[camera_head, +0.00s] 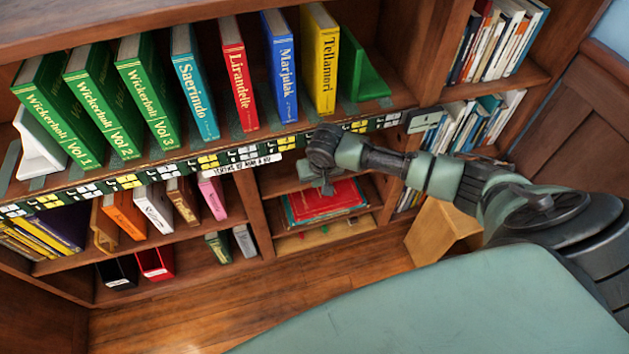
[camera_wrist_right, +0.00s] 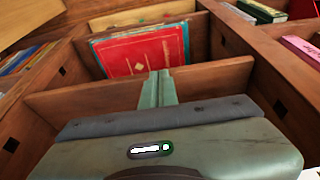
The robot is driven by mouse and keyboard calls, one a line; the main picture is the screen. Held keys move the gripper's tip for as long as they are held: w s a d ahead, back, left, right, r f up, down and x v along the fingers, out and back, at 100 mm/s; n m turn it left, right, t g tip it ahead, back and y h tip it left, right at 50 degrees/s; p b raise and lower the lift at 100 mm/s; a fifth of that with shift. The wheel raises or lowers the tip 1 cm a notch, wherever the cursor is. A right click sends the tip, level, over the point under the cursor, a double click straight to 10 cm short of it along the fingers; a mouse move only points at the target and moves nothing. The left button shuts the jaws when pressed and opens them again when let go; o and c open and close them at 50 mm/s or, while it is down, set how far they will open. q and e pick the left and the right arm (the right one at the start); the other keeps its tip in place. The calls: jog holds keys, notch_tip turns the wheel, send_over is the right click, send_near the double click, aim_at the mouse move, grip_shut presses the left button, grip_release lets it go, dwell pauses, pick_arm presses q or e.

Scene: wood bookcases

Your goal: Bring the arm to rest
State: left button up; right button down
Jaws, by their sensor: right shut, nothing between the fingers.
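My right arm (camera_head: 440,178) comes in from the right in the head view and reaches across the front of the bookcase. My right gripper (camera_head: 328,188) hangs below the labelled shelf edge, in front of the lower compartment with the red book. In the right wrist view its fingers (camera_wrist_right: 158,88) are together with nothing between them. They point toward the red book (camera_wrist_right: 140,52), with a gap between. My left gripper is in neither view.
The upper shelf (camera_head: 225,150) holds several upright books, a white bookend (camera_head: 38,150) and a green bookend (camera_head: 362,75). A wooden box (camera_head: 437,230) stands on the floor at right. Lower compartments hold more books. The floor (camera_head: 250,310) in front is clear.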

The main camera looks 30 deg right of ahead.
jog(key=s+f+n+p, duration=0.2)
jog(key=s+f+p, duration=0.2)
jog(key=s+f, duration=1.4)
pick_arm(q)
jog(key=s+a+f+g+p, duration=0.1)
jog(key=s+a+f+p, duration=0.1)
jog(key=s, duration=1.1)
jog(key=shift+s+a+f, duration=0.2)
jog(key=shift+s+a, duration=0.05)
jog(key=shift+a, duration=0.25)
pick_arm(e)
jog(key=s+a+f+n, duration=0.1)
jog(key=s+a+f, duration=0.1)
jog(key=s, duration=0.7)
jog(key=s+a+f+n+g, duration=0.1)
jog(key=s+a+f, duration=0.1)
jog(key=s+f, duration=0.3)
jog(key=s+a+f+n+g, duration=0.1)
jog(key=s+a+f, duration=0.1)
jog(key=s, duration=1.1)
jog(key=shift+f+y, duration=0.4)
jog(key=shift+f, duration=0.35)
